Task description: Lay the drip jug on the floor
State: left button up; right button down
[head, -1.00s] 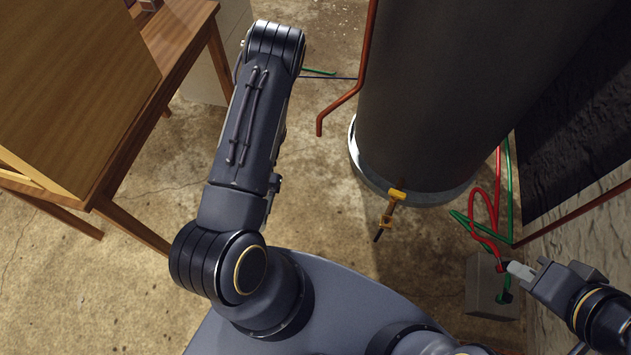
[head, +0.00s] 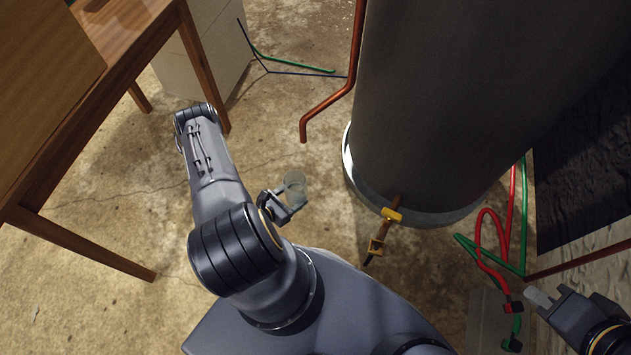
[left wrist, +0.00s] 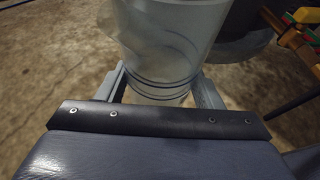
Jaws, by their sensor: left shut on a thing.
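The drip jug (head: 295,183) is a small clear, see-through vessel, held in the air over the concrete floor (head: 330,225). It looks roughly upright in the head view. In the left wrist view the jug (left wrist: 170,45) fills the upper middle and shows dark rings around its lower part. My left gripper (head: 287,203) is shut on it, with a finger on each side in the left wrist view (left wrist: 162,90). My right gripper (head: 538,298) is at the lower right, apart from the jug; its jaw gap cannot be made out.
A large grey cylinder (head: 440,110) with a yellow-handled tap (head: 385,225) stands right of the jug. A copper pipe (head: 330,105) hangs beside it. A wooden table (head: 85,240) is at left, a pale box (head: 205,50) behind. Red and green hoses (head: 490,235) lie right. Floor between table and cylinder is mostly bare.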

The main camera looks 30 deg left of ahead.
pick_arm(q)
jog(key=shift+a+f+n+y, duration=0.3)
jog(key=shift+f+n+y, duration=0.1)
jog(key=shift+f+y, duration=0.1)
jog(key=w+d, duration=0.1)
jog(key=d, duration=0.1)
jog(key=w+d, duration=0.1)
jog(key=shift+w+d+f, duration=0.1)
jog(key=shift+d+f, duration=0.05)
jog(key=shift+d, duration=0.25)
jog(key=w+a+f+b, duration=0.3)
jog(key=f, duration=0.1)
jog(key=w+a+f+b, duration=0.2)
jog(key=w+f+b, duration=0.1)
jog(key=w+f, duration=0.1)
jog(key=w+a+f+b, duration=0.3)
jog(key=f, duration=0.2)
jog(key=shift+w+a+b, duration=0.15)
jog(key=shift+a+b, duration=0.15)
jog(key=shift+a, duration=0.05)
jog(key=shift+r, duration=0.15)
jog(key=o, duration=1.2)
